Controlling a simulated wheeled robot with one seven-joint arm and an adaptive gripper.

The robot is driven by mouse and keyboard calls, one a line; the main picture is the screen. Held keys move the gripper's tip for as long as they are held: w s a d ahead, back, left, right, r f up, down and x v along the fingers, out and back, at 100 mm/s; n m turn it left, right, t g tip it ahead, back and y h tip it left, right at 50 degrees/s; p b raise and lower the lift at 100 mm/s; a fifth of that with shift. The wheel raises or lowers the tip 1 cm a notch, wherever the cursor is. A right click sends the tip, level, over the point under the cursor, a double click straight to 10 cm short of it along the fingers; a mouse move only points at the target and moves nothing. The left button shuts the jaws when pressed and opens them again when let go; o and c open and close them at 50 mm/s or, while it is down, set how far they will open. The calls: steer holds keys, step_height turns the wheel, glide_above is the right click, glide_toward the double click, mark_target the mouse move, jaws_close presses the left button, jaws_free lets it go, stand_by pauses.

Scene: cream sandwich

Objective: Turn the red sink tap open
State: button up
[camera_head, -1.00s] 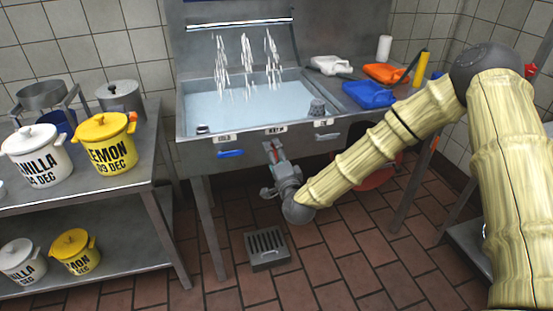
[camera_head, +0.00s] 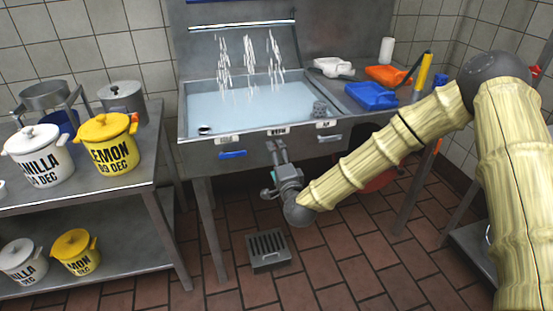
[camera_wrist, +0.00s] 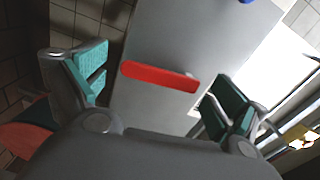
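The red tap handle (camera_wrist: 160,77) is a flat red bar on the grey sink front, seen in the wrist view. It lies between the two teal-padded fingers of my gripper (camera_wrist: 156,92), which are spread wide with space on both sides of the bar. I see no finger touching it. In the head view my gripper (camera_head: 279,160) points up at the front of the sink (camera_head: 260,133), below its middle label. The red handle is hidden behind the gripper there. A blue handle (camera_head: 232,154) sits to the left on the same front.
Water streams (camera_head: 248,60) fall into the basin. Blue (camera_head: 371,96) and orange (camera_head: 388,75) scoops lie on the right counter. A table with a white pot (camera_head: 40,155) and a yellow pot (camera_head: 108,142) stands left. A floor drain (camera_head: 268,248) lies below my gripper.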

steer(key=v, duration=1.2)
steer(key=shift+r, duration=0.1)
stand_by(0.4)
steer(key=s+f+n+g, duration=0.3)
steer(key=s+f, duration=0.2)
steer(key=f, duration=0.3)
steer(key=s+f+n+g, duration=0.2)
steer(key=s+f+g, duration=0.15)
steer(key=f, duration=0.55)
steer(key=s+d+f+n+g, duration=0.2)
steer(key=s+d+f+g, duration=0.1)
steer(key=s+f, duration=0.35)
steer(key=s+d+f+n+g, duration=0.3)
steer(key=s+f, duration=0.3)
steer(key=s, duration=0.2)
steer(key=s+d+f+n+g+h, duration=0.25)
steer(key=s+d, duration=0.25)
steer(key=s, duration=0.3)
steer(key=s+d+f+n+g+h, duration=0.1)
steer(key=s+d+f+g, duration=0.15)
steer(key=s+d, duration=0.4)
step_height(320, 180, up, 14)
steer(key=s+p, duration=0.1)
steer(key=p, duration=1.3)
steer(key=shift+a, duration=0.45)
